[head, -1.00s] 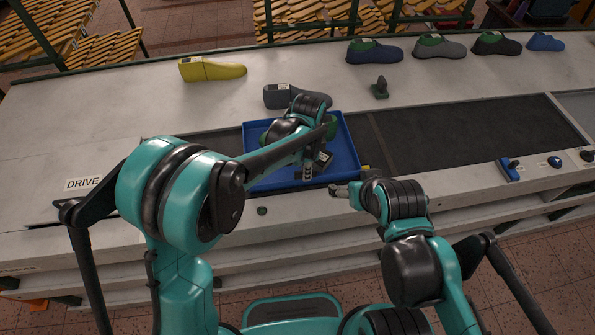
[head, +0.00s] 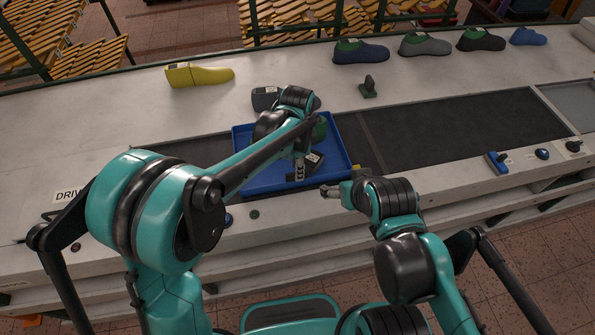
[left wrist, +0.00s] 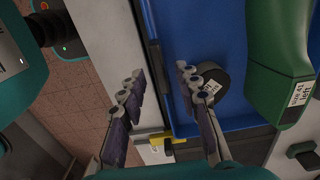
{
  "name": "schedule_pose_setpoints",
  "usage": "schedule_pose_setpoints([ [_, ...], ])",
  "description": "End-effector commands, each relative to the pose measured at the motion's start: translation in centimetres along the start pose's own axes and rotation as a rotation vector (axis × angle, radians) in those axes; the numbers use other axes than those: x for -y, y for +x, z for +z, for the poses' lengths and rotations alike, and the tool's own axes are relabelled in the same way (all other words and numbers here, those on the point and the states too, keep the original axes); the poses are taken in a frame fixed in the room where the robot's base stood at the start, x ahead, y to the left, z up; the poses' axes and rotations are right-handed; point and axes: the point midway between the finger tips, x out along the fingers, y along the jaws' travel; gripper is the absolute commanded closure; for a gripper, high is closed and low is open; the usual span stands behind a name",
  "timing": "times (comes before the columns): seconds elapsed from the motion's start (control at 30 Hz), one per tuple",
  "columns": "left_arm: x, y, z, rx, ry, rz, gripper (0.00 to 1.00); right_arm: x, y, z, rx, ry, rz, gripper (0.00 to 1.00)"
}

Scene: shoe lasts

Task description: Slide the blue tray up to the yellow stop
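The blue tray (head: 243,150) lies on the dark belt strip, with a green shoe last (head: 320,128) in it; its wall (left wrist: 235,122) shows in the left wrist view. A small yellow piece (head: 357,169), probably the stop, is beside its front right corner, and also shows in the left wrist view (left wrist: 160,137). I cannot tell whether they touch. My left gripper (head: 299,168) is over the tray's front side. Its fingers (left wrist: 160,100) are apart, with the tray's near wall between them. My right gripper (head: 332,191) is in front of the tray's right corner; its opening is unclear.
A dark labelled round piece (left wrist: 213,82) lies in the tray. A grey last (head: 266,98) stands behind it and a yellow last (head: 200,76) farther left. Several lasts line the back right. The belt (head: 440,135) right of the tray is clear. Controls (head: 497,162) sit at the front right.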

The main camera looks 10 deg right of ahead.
Motion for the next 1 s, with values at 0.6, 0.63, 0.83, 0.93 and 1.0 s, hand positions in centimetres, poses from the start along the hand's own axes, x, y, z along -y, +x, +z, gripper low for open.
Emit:
schedule_pose_setpoints([
  [0.6,0.0,-9.0,-0.1,0.000,0.001,0.000,0.67,0.0,0.0,0.0,0.000,0.000,0.000,0.24],
  [0.63,0.0,-9.0,-0.1,0.000,0.001,0.000,0.67,0.0,0.0,0.0,0.000,0.000,0.000,0.24],
  [0.83,0.0,-9.0,-0.1,0.000,0.001,0.000,0.67,0.0,0.0,0.0,0.000,0.000,0.000,0.24],
  [0.93,0.0,-9.0,-0.1,0.000,0.001,0.000,0.67,0.0,0.0,0.0,0.000,0.000,0.000,0.24],
  [1.0,0.0,-9.0,-0.1,0.000,0.001,0.000,0.67,0.0,0.0,0.0,0.000,0.000,0.000,0.24],
])
